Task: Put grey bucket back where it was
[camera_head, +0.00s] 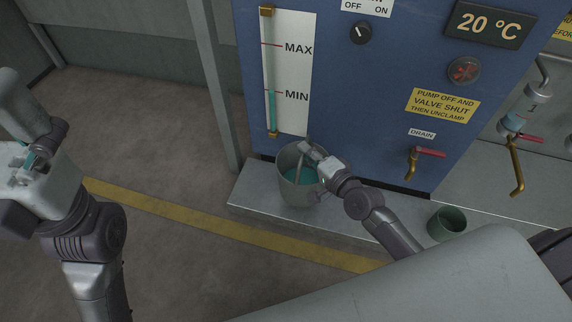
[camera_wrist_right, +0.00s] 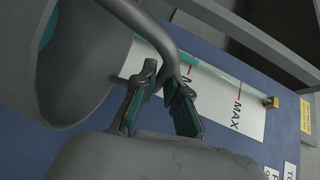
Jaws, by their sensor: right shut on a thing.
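The grey bucket (camera_head: 293,196), with teal liquid inside, is upright at the left part of the grey ledge (camera_head: 250,193), below the level gauge. I cannot tell whether its base touches the ledge. My right gripper (camera_head: 307,151) is at the bucket's rim, shut on its handle. In the right wrist view the fingers (camera_wrist_right: 164,80) close around the curved grey handle (camera_wrist_right: 146,27), and the bucket (camera_wrist_right: 75,70) fills the upper left. My left gripper (camera_head: 27,168) is at the far left, away from the bucket; its jaws are too unclear to judge.
A blue machine (camera_head: 365,125) stands behind the ledge, with a red-handled drain tap (camera_head: 412,163). A smaller dark green bucket (camera_head: 447,224) stands further right. A grey post (camera_head: 213,85) rises left of the machine. A yellow line (camera_head: 220,228) crosses the open floor.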

